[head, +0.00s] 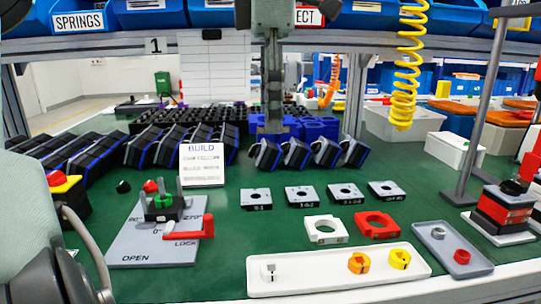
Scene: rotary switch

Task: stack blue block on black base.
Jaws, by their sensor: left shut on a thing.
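A black base (163,207) with a green centre sits on the grey switch plate (148,250) at the left, between upright grey pins. Several black blocks with blue edges lean in a row at the middle (296,153). More lean at the left. My left arm comes in large at the lower left. Its dark gripper end (72,268) is close to the camera, left of the plate. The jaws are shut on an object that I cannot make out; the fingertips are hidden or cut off.
A red lock lever (203,228) stands at the plate's right side. A white sign (203,164) stands behind it. Grey square plates, red and white rings, a white tray (337,281) and a grey tray (452,250) lie to the right. Green mat is bare between them.

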